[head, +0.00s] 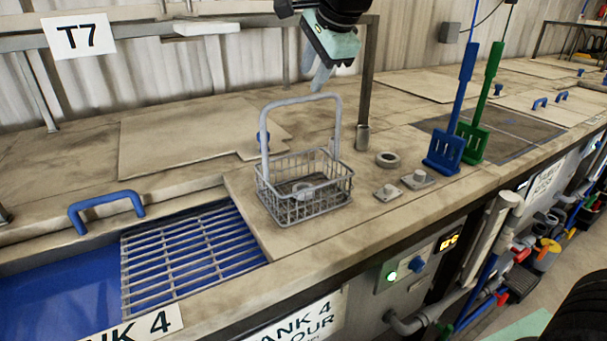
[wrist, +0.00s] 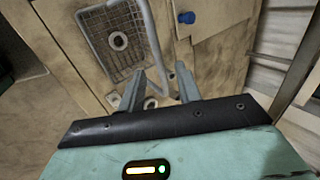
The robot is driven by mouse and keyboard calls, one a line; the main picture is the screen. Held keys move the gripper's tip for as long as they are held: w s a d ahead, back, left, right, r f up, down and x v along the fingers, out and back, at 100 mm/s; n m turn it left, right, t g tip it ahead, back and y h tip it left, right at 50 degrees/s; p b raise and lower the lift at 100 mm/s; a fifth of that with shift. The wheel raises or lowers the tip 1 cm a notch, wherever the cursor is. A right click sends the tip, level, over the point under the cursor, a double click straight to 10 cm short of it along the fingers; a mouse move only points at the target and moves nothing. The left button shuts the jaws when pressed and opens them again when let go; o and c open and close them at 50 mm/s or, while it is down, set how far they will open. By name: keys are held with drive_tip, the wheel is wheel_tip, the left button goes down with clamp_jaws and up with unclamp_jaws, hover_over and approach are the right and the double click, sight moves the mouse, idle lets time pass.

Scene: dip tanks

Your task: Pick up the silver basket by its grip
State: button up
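The silver basket (head: 317,202) is a wire basket standing upright on the worktop, with a ring-shaped part inside it. Its grip (head: 303,99) is a tall arch rising above the basket. My gripper (head: 320,82) is above and slightly behind the grip in the head view, pointing down. In the wrist view my gripper (wrist: 160,70) shows two fingers apart with nothing clamped between them. The basket (wrist: 120,52) is beyond the fingertips there, and its grip (wrist: 151,38) reaches toward the gap between them. I cannot tell whether the fingers touch the grip.
A tank with blue liquid and a grey grate (head: 185,255) lies left of the basket. A metal post (head: 367,90) stands behind right. A grey ring (head: 387,159) and small knobbed blocks (head: 418,179) lie right, before upright blue (head: 445,150) and green paddles (head: 474,140).

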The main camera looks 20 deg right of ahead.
sight(305, 98)
drive_tip(key=p+x, duration=0.1)
drive_tip(key=x, duration=0.1)
drive_tip(key=p+x, duration=0.1)
drive_tip(key=x, duration=0.1)
drive_tip(key=p+x, duration=0.1)
drive_tip(key=x, duration=0.1)
drive_tip(key=shift+w+d+f, duration=0.15)
drive_tip(key=shift+d+f, duration=0.1)
drive_tip(key=shift+f, duration=0.1)
drive_tip(key=shift+w+f, duration=0.3)
drive_tip(key=shift+f, duration=0.25)
drive_tip(key=shift+a, duration=0.1)
clamp_jaws()
drive_tip(key=shift+r, duration=0.15)
idle(0.4)
